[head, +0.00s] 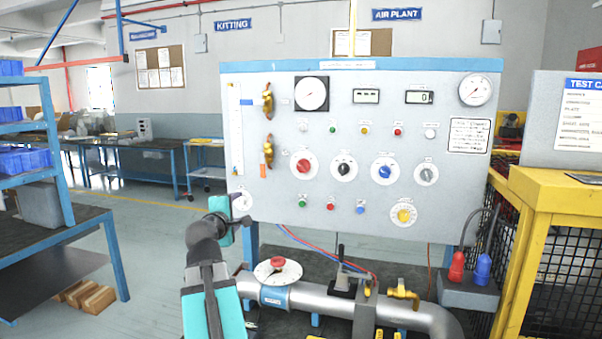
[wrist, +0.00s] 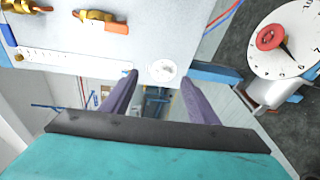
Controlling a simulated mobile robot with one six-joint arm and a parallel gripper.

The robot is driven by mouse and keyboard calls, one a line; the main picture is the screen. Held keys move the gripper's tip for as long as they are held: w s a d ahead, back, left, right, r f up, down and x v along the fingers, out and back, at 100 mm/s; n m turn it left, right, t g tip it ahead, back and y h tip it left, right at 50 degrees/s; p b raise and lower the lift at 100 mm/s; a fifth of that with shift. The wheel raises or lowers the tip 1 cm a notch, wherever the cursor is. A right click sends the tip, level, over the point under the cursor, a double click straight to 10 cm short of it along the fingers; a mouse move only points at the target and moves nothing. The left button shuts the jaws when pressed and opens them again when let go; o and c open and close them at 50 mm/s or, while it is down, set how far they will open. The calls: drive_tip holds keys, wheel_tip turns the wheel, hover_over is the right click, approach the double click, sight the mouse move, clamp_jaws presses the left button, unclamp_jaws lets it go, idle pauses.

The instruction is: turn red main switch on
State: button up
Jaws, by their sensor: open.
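A red rotary knob on a round white plate (head: 303,166) sits left of centre on the grey panel; it looks like the red main switch, but its label and pointer setting are too small to read. It does not show in the wrist view. My gripper (head: 228,212) is at the panel's lower left corner, below and left of the red knob and apart from it. In the wrist view my gripper (wrist: 158,88) has its two purple fingers spread, with nothing held between them. A small white dial (wrist: 162,71) appears between the fingertips.
Black (head: 344,167), blue (head: 385,170) and grey (head: 426,174) knobs sit right of the red one. Brass valves (head: 268,150) stick out at its left. Another red knob is on the pipe dial (head: 278,265) below. A yellow cage (head: 540,220) stands right.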

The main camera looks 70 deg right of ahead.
sight(301, 168)
drive_tip(key=s+d+r+m+g+h, duration=0.1)
drive_tip(key=s+r, duration=0.3)
drive_tip(key=s, duration=0.3)
drive_tip(key=s+d+r+m+g+h+b, duration=0.1)
drive_tip(key=s+d+r+m+g, duration=0.1)
drive_tip(key=s+r, duration=0.3)
drive_tip(key=s, duration=0.3)
drive_tip(key=shift+d+r, duration=0.25)
drive_tip(key=shift+d, duration=0.05)
drive_tip(key=shift+w+d, duration=0.1)
drive_tip(key=shift+w+d+p, duration=0.2)
drive_tip(key=shift+d+p, duration=0.2)
drive_tip(key=shift+d, duration=3)
drive_tip(key=shift+w+d+p, duration=0.2)
drive_tip(key=shift+d+p, duration=0.15)
drive_tip(key=shift+d, duration=3.05)
drive_tip(key=c, duration=1)
